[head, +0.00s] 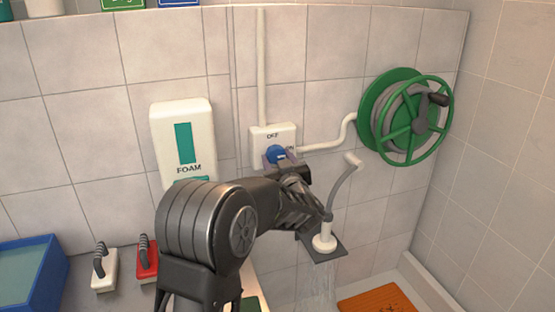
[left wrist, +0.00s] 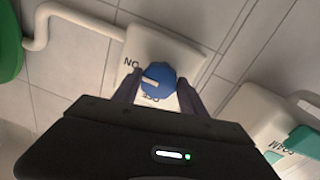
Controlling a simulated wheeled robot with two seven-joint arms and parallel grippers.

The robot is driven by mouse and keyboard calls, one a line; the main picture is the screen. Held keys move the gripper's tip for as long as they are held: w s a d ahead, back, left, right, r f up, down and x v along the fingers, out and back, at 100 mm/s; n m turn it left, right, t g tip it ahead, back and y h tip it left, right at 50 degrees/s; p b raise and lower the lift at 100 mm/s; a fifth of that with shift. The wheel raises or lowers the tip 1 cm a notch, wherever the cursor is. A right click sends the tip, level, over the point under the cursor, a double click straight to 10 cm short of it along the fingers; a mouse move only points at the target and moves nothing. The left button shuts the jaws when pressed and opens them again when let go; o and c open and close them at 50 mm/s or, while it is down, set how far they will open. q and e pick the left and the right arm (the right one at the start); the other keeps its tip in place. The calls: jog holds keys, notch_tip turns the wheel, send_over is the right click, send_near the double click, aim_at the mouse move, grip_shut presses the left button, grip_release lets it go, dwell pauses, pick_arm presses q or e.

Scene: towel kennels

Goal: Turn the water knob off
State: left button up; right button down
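The blue water knob (head: 277,153) sits on a white wall plate (head: 262,134) with OFF above it and ON to its right. My left gripper (left wrist: 157,84) has one finger on each side of the knob, and the fingers appear to press on it. In the left wrist view, the knob (left wrist: 158,75) has a white mark pointing left, between the upside-down ON and OFF labels. The spray head (head: 324,243) hangs beyond my forearm, with a faint stream of water below it. My right gripper is not in view.
A green hose reel (head: 408,115) is on the wall at right, joined to the plate by a white pipe (head: 340,135). A foam dispenser (head: 183,135) is left of the plate.

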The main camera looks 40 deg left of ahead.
pick_arm(q)
jog(key=c, duration=0.9)
jog(key=shift+o, duration=0.2)
jog(key=shift+f+n+b, duration=0.2)
jog(key=shift+n+b, duration=0.4)
jog(key=shift+b, duration=0.5)
jog(key=n+b, duration=0.6)
jog(key=b, duration=0.2)
jog(key=n+y+b, duration=0.1)
jog(key=n+b, duration=0.6)
jog(key=b, duration=0.1)
jog(key=shift+w+f+n+y+b, duration=0.1)
jog(key=shift+f+n+y+b, duration=0.05)
jog(key=shift+n+y+b, duration=0.2)
jog(key=n+b, duration=0.2)
jog(key=n, duration=0.1)
jog(key=shift+g+b, duration=0.3)
jog(key=shift+g, duration=0.1)
jog(key=shift+r+n+b, duration=0.25)
jog(key=shift+n+b, duration=0.1)
jog(key=shift+n, duration=0.3)
jog(key=shift+d, duration=0.1)
jog(key=o, duration=1.4)
jog(key=shift+c, duration=0.2)
